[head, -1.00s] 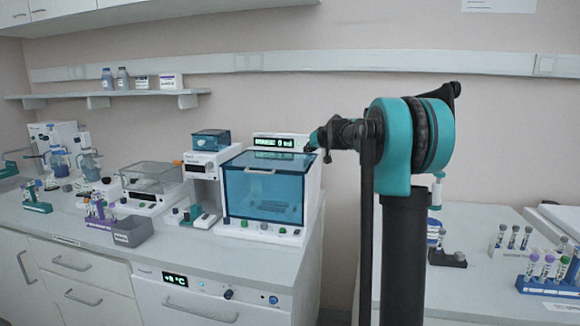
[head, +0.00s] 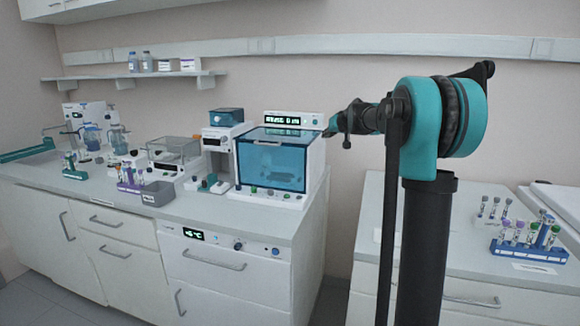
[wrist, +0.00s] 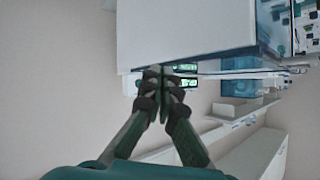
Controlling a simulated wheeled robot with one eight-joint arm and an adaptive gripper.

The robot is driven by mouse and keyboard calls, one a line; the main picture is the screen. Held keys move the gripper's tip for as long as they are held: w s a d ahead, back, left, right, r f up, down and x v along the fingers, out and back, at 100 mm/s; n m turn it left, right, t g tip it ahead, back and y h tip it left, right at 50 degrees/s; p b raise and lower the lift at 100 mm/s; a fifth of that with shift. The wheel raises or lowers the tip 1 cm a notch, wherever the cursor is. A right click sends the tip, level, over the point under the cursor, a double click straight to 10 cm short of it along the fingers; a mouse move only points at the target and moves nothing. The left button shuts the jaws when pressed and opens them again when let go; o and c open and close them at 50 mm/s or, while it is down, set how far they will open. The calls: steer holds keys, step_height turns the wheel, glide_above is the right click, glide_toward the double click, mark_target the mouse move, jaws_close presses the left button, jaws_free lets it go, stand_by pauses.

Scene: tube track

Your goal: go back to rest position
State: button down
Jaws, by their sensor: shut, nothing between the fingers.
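My gripper (wrist: 157,72) shows in the wrist view with its dark fingertips together and nothing held between them. In the head view my gripper (head: 328,132) is small, at the end of my arm, and points left. It appears beside the upper right of the blue-windowed box (head: 270,165) on the left bench. Whether it touches the box cannot be told. In the wrist view a large pale box-like body with a blue edge (wrist: 190,35) fills the top, just beyond the fingertips.
The left bench (head: 240,215) carries several devices, a grey bin (head: 157,195) and tube racks. A right bench (head: 400,215) holds a blue tube rack (head: 525,250). A gap of floor lies between the benches. A wall shelf (head: 135,76) holds bottles.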

steer(key=s+d+f+g+h, duration=0.1)
steer(key=s+f+g, duration=0.1)
steer(key=s+f, duration=0.9)
steer(key=s+d+f+g+h, duration=0.1)
steer(key=s+f, duration=1.1)
steer(key=s, duration=1.2)
steer(key=s+d+f+m+g+h, duration=0.1)
steer(key=s+f+g, duration=0.3)
steer(key=s+f, duration=0.7)
steer(key=s+d+h, duration=0.1)
steer(key=s, duration=0.5)
steer(key=shift+s+f, duration=0.2)
steer(key=shift+f, duration=0.2)
